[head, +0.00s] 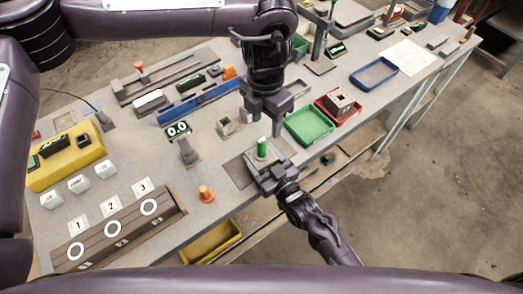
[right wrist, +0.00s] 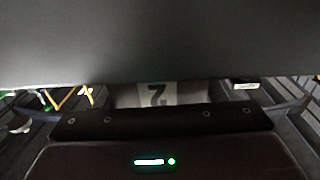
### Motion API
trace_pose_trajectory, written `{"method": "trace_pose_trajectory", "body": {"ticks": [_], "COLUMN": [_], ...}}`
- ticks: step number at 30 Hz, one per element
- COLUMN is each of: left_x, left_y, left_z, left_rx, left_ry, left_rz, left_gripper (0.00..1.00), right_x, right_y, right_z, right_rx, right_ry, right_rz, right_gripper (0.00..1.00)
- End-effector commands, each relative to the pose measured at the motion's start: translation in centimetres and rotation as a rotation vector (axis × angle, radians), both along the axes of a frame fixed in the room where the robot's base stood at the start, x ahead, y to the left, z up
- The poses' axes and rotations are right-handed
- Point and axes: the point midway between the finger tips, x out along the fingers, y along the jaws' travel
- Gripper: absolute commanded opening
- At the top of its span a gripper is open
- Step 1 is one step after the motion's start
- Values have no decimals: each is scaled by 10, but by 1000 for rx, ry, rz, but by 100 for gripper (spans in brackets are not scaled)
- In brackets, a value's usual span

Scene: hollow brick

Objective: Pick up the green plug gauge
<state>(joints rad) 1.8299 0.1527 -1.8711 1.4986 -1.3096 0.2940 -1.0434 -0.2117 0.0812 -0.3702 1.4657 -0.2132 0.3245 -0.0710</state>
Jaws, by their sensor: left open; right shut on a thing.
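The green plug gauge (head: 262,147) stands upright near the table's front edge in the head view. My right gripper (head: 268,174) is at its near side, low over a grey plate, and is shut on it; the gripper hides its lower part. In the right wrist view, a pale surface marked "2" (right wrist: 157,95) shows between dark gripper parts; I cannot tell if it belongs to the gauge. My left gripper (head: 267,112) is open and empty, above and behind the gauge.
A green tray (head: 308,127) and a red tray (head: 326,113) holding a block lie to the right. A small hollow block (head: 225,127) stands left of my left gripper.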

Motion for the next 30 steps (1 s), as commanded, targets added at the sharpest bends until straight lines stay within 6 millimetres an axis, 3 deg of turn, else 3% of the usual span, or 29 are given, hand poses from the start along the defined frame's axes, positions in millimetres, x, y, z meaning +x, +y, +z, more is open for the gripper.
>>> {"method": "trace_pose_trajectory", "body": {"ticks": [4, 12, 20, 30], "left_x": [7, 7, 7, 8], "left_y": [9, 9, 9, 11], "left_z": [-5, -51, -72, -114], "left_rx": [25, 25, 23, 23], "left_ry": [-13, -13, -12, -13], "left_rz": [-16, -16, -15, -16], "left_gripper": [49, 49, 49, 49], "right_x": [0, 0, 0, 0], "right_y": [0, 0, 0, 0], "right_z": [-1, -1, -1, -1], "right_rx": [-1, -1, -1, -2], "right_ry": [2, 2, 2, 1], "right_rz": [-1, 0, 0, 0], "right_gripper": [32, 32, 32, 32]}}
